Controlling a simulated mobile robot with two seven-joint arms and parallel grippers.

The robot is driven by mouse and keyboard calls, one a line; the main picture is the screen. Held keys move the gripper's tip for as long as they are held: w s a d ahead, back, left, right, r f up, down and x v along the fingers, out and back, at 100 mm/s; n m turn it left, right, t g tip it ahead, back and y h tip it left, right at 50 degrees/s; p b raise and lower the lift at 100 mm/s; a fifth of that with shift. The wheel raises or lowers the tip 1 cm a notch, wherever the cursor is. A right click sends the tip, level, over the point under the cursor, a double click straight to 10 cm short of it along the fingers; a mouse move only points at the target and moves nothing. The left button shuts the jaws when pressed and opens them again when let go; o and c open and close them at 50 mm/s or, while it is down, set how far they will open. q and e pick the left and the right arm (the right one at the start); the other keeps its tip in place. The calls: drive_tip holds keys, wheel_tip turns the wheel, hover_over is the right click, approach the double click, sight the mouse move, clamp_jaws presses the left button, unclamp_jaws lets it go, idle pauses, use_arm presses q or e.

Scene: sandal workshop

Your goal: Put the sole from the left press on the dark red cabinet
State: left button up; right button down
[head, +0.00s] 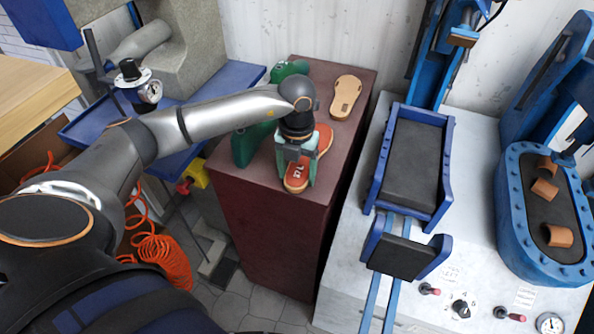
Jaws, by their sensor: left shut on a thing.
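The dark red cabinet (265,215) stands in the middle of the head view. My left gripper (297,168) is over its top, pointing down, and is shut on an orange-red sole (323,141) with a pale mark near its front end. The gripper hides the sole's middle. The sole is at or just above the cabinet top, and I cannot tell whether it touches. The left press (412,165), with a blue frame and black pad, is to the right and shows no sole on its pad. My right gripper is out of view.
A tan sole (346,97) lies at the cabinet's back right. Green shapes like shoe lasts (246,146) stand at its left and back. The oval blue press (545,215) holds brown curved pieces. An orange coiled hose (163,260) hangs left of the cabinet. The cabinet's right front top looks bare.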

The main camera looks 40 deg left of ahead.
use_arm(q)
drive_tip(key=shift+f+b, duration=0.3)
drive_tip(key=shift+f, duration=0.1)
idle(0.4)
drive_tip(key=o, duration=1.2)
wheel_tip(320, 180, up, 13)
drive_tip(key=shift+f, duration=0.2)
drive_tip(key=shift+d, duration=0.1)
